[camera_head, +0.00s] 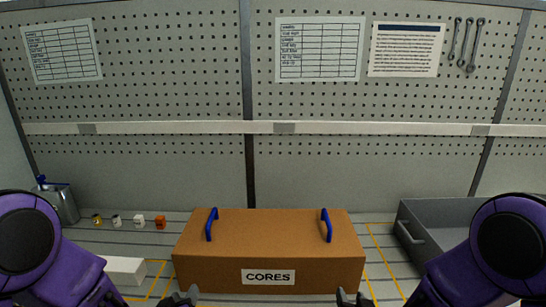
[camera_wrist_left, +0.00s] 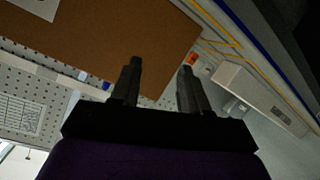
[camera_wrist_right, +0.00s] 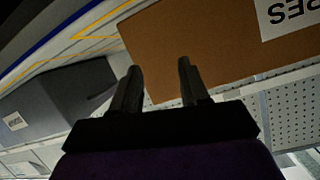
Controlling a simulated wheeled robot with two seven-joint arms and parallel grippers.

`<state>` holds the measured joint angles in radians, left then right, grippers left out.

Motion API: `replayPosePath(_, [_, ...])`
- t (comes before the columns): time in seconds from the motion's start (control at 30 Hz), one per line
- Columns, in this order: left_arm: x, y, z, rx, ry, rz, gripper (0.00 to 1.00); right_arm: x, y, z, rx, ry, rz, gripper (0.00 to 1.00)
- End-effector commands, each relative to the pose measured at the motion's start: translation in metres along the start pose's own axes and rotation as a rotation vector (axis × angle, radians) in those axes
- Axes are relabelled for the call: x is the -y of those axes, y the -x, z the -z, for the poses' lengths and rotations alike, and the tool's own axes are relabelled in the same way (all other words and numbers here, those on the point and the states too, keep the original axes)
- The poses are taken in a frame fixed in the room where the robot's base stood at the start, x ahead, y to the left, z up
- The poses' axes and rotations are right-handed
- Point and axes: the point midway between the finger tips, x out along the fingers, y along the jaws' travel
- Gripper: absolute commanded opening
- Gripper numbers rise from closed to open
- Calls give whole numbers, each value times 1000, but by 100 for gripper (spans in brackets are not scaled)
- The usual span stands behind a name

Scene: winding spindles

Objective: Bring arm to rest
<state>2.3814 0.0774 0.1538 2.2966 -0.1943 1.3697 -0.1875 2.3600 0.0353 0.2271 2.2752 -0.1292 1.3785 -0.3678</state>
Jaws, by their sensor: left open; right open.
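My left gripper (camera_head: 180,298) is at the bottom edge of the head view, in front of the left part of a brown box labelled CORES (camera_head: 269,236). In the left wrist view its two fingers (camera_wrist_left: 158,80) are apart with nothing held between them. My right gripper (camera_head: 354,298) is at the bottom edge of the head view, near the box's right front corner. In the right wrist view its fingers (camera_wrist_right: 158,80) are apart and empty. Both purple arms come in from the lower corners of the head view.
The box has two blue handles (camera_head: 211,224) (camera_head: 327,225) on top. A grey bin (camera_head: 446,222) stands at right. A white block (camera_head: 124,270), a metal can (camera_head: 64,204) and several small items, including an orange one (camera_head: 160,223), are at left. A pegboard wall (camera_head: 180,100) stands behind.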

Motion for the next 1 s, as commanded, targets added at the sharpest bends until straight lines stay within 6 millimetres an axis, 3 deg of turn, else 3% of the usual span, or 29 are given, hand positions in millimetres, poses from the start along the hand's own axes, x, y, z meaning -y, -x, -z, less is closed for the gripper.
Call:
replayPosePath(0.03, [29,10,-37,95,17,72,45,-26,10,-40,103,-52,-57,45])
replayPosePath(0.17, [98,55,-121,315,50,265,45,-90,55,-132,340,-160,-231,45])
replayPosePath(0.2, [119,73,-144,379,51,326,45,-110,74,-158,410,-178,-290,45])
replayPosePath(0.3, [164,124,-193,524,32,460,45,-151,125,-210,559,-185,-424,45])
replayPosePath(0.4, [195,170,-224,634,-7,553,45,-181,171,-245,673,-145,-513,45])
replayPosePath(0.5, [211,198,-244,704,-33,596,45,-196,199,-265,741,-119,-556,45])
replayPosePath(0.6, [216,209,-253,732,-41,608,45,-199,210,-274,769,-112,-566,45])
replayPosePath(1.0, [215,208,-253,731,-41,606,45,-198,209,-274,768,-111,-564,45])
